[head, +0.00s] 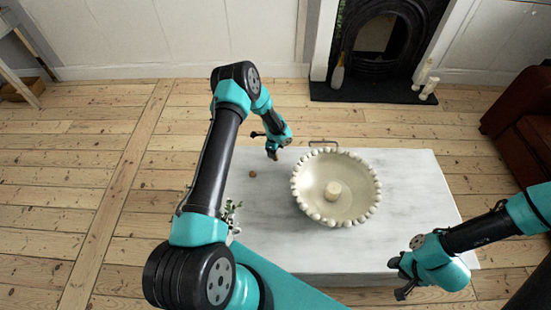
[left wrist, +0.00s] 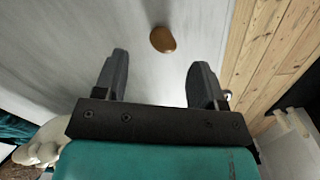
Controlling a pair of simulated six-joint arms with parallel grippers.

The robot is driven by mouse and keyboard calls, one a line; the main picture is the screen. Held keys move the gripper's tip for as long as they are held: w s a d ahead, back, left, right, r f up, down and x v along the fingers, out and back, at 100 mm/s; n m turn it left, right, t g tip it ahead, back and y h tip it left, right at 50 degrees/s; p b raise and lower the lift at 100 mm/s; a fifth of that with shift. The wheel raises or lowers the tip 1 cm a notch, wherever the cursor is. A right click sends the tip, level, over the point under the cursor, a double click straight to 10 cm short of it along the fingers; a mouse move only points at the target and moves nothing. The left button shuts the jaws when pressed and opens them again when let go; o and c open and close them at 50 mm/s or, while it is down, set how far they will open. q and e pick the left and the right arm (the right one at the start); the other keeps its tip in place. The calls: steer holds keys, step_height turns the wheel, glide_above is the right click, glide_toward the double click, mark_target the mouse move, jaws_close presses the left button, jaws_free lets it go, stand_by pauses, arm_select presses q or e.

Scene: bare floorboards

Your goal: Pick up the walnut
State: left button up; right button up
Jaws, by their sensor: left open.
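The walnut (head: 252,173) is a small brown ball on the white marble-like tabletop (head: 270,240), near its left edge. In the left wrist view the walnut (left wrist: 162,39) lies beyond the fingertips, roughly in line with the gap between them and not touched. My left gripper (head: 272,153) is just above and to the right of the walnut in the head view. In the left wrist view my left gripper (left wrist: 160,66) is open and empty, fingers wide apart. My right gripper (head: 395,277) is open and empty by the table's front right part.
A metal handle (head: 322,142) shows behind the bowl. A small leafy plant (head: 230,212) is at the left edge, partly behind my left arm. The table's front left is clear.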

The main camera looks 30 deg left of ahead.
arm_select(q)
steer(key=shift+f, duration=0.25)
steer(key=shift+w+d+f, duration=0.1)
steer(key=shift+w+f, duration=0.05)
steer(key=shift+f, duration=1.15)
steer(key=shift+w+d+f, duration=0.1)
steer(key=shift+f, duration=1.15)
steer(key=c, duration=1)
steer(key=shift+r, duration=0.1)
